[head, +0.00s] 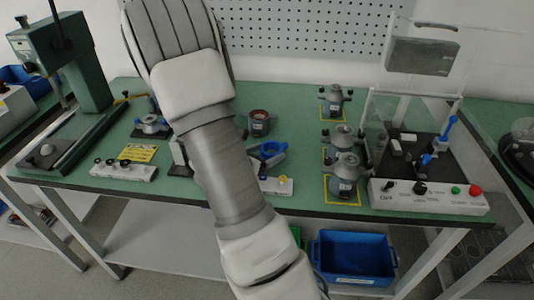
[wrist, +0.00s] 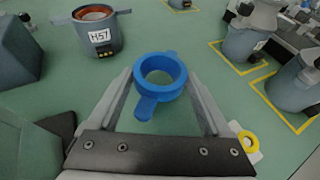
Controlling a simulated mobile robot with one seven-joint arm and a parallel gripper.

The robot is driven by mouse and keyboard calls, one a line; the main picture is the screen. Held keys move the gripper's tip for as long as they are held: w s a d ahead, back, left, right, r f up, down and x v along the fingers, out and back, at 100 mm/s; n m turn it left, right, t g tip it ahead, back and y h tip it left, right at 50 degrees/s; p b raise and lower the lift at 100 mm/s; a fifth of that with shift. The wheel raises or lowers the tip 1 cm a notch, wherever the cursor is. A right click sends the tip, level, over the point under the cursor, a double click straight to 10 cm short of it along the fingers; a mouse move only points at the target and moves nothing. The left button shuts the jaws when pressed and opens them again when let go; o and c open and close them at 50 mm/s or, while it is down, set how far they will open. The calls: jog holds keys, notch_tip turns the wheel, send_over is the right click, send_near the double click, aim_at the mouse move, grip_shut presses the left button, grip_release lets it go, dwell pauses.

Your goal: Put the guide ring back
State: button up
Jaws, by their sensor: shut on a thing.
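The guide ring is a blue ring with short tabs and a longer handle tab. In the wrist view the guide ring (wrist: 143,107) sits between the fingertips of my gripper (wrist: 160,88), which is shut on it. In the head view the guide ring (head: 270,150) shows just right of my forearm, over the green bench; most of my gripper is hidden there. A grey stator housing labelled H57 (wrist: 98,40) with a copper-coloured inside stands beyond the ring, to the left, apart from it. This housing also shows in the head view (head: 259,127).
Grey housings (head: 345,178) stand on yellow-outlined spots to the right. A test box (head: 430,195) with a clear raised cover is at far right. A dark green press (head: 85,80) is at left. A white holder with a yellow ring (wrist: 248,143) lies close right of my gripper.

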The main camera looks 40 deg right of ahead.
jog(key=o, duration=1.1)
jog(key=shift+s+a+f, duration=0.1)
jog(key=shift+f, duration=0.2)
jog(key=shift+c, duration=0.2)
jog(key=shift+o, duration=0.4)
jog(key=shift+f, duration=0.1)
jog(key=shift+r+p, duration=0.35)
jog(key=shift+p, duration=0.05)
jog(key=v, duration=0.4)
jog(key=p+v, duration=0.1)
jog(key=v, duration=0.3)
jog(key=r+p+v, duration=0.1)
jog(key=v, duration=0.3)
jog(key=s+a+r+m+g+y, duration=0.3)
jog(key=s+a+r+m+y, duration=0.45)
jog(key=m, duration=0.55)
jog(key=s+a+r+m+t+y, duration=0.2)
jog(key=a+r+m+t+y, duration=0.3)
jog(key=a+r, duration=0.4)
jog(key=a+m+y, duration=0.1)
jog(key=a+m, duration=0.1)
jog(key=a, duration=0.1)
jog(key=shift+s+t, duration=0.35)
jog(key=shift+t, duration=0.05)
